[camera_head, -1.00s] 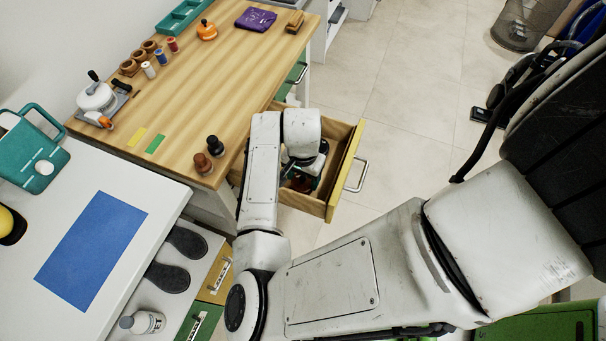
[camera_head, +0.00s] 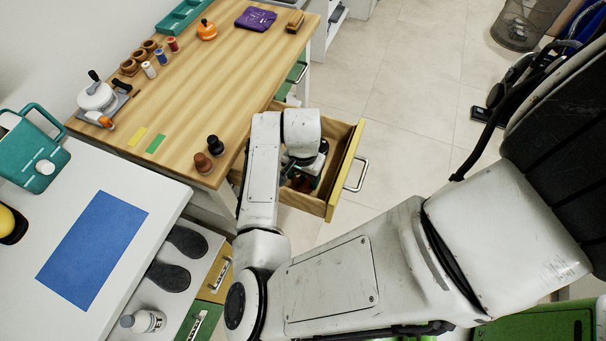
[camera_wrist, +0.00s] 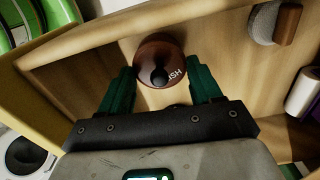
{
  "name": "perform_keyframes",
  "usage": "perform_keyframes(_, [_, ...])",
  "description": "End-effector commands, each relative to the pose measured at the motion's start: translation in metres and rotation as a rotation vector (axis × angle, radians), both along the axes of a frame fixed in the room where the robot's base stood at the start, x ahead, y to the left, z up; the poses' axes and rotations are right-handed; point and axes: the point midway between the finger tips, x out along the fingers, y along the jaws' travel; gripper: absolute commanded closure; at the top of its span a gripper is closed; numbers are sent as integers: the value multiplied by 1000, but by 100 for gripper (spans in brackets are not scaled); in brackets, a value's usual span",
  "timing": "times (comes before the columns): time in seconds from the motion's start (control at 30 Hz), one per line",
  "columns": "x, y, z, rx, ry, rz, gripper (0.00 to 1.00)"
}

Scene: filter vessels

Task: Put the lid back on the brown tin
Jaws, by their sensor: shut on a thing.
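A brown round lid-like piece (camera_wrist: 152,48) with a dark knob and pale lettering is between the green fingers of my gripper (camera_wrist: 160,74) in the wrist view. The fingers are shut on its two sides. This is inside the open drawer (camera_wrist: 80,62), against its pale wood. In the head view my gripper is down in the drawer (camera_head: 347,170), mostly hidden by my own arm. I cannot tell how far the piece is from the drawer floor. No open brown tin can be made out for sure. A small brown knobbed object (camera_head: 202,163) stands on the wooden worktop's near corner.
A black knobbed object (camera_head: 214,143) stands beside the brown one on the worktop (camera_head: 215,80). In the drawer, a grey-and-brown piece (camera_wrist: 275,23) and a white roll (camera_wrist: 302,92) lie to the right. The drawer walls are close around my gripper.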

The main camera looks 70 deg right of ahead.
Motion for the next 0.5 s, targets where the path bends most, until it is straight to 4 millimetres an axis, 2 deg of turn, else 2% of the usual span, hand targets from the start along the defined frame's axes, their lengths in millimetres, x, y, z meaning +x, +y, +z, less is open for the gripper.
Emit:
perform_keyframes(0.03, [0,0,0,0,0,0,65])
perform_keyframes(0.07, [0,0,0,0,0,0,33])
perform_keyframes(0.33, [0,0,0,0,0,0,7])
perform_keyframes(0.5, [0,0,0,0,0,0,6])
